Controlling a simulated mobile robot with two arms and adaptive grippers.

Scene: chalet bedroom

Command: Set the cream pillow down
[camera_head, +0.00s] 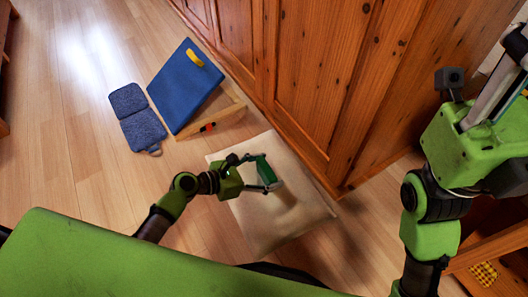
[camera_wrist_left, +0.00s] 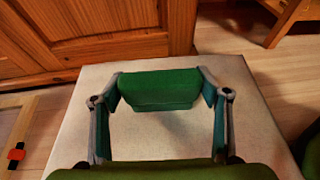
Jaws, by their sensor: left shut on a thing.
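The cream pillow (camera_head: 252,232) lies flat below my left gripper, beside the wooden cabinet. Its pale surface also fills the middle of the left wrist view (camera_wrist_left: 160,135). My left gripper (camera_head: 264,173) is over its upper middle. In the left wrist view its two fingers stand on either side of a green block-like piece (camera_wrist_left: 158,88), which looks like a grip on the pillow; the join is hidden. A shadow shows at the pillow's right side; I cannot tell whether its underside touches the floor. My right gripper (camera_head: 498,88) is partly in view at the right edge; its fingertips are unclear.
A blue panel with a yellow handle (camera_head: 196,58) leans on a wooden frame (camera_head: 228,112) above the pillow. A navy folded pad (camera_head: 140,128) lies left of it. The wooden cabinet (camera_head: 310,85) borders the right. Bare floor (camera_head: 75,150) is free at the left.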

